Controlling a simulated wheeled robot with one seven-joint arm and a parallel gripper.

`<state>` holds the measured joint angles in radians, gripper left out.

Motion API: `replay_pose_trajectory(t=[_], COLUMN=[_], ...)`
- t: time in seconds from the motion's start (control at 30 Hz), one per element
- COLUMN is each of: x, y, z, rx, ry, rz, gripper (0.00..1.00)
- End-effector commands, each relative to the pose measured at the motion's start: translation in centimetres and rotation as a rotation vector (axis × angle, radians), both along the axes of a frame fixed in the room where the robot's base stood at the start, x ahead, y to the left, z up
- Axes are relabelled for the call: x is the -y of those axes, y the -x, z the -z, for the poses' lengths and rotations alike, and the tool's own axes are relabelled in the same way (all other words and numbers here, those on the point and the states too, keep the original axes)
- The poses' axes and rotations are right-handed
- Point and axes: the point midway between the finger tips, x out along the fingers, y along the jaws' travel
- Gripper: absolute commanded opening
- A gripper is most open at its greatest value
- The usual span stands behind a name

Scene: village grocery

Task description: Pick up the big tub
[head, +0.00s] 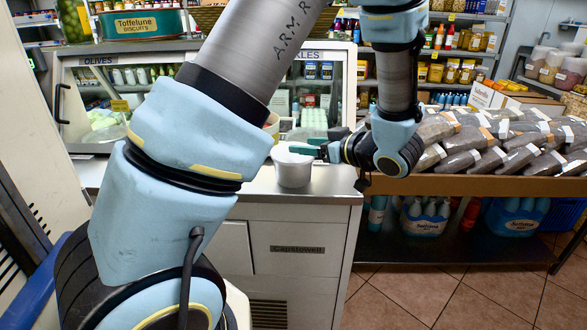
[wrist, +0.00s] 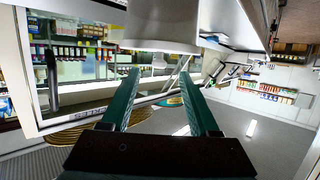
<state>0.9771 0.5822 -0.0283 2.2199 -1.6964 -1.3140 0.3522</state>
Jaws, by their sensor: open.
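A big pale grey-white tub (head: 292,170) stands upright on the metal counter near its front edge. My gripper (head: 303,150) reaches in from the right, with its green fingers level with the tub's top at its right side. In the wrist view my gripper (wrist: 160,65) is open, with nothing between its two fingers. A large pale round shape, seemingly the tub (wrist: 160,25), shows beyond the fingertips at the top of that view. Whether a finger touches the tub I cannot tell.
A glass display case (head: 110,95) stands behind on the counter (head: 262,186). To the right, a wooden shelf (head: 460,186) holds several dark packets (head: 480,140). My arm covers part of the case. The counter immediately left of the tub looks clear.

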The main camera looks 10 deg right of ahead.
Motion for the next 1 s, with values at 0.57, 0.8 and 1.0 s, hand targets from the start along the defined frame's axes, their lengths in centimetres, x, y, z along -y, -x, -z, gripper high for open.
replay_pose_trajectory(t=[0.57,0.8,1.0], x=[-2.9,-2.9,-2.9], y=[-4.4,-4.4,-4.4], z=[1.8,1.8,1.8], rx=[0.000,0.000,0.000], ry=[0.002,0.002,0.002], rz=[0.001,0.002,0.002], gripper=[0.61,0.54,0.31])
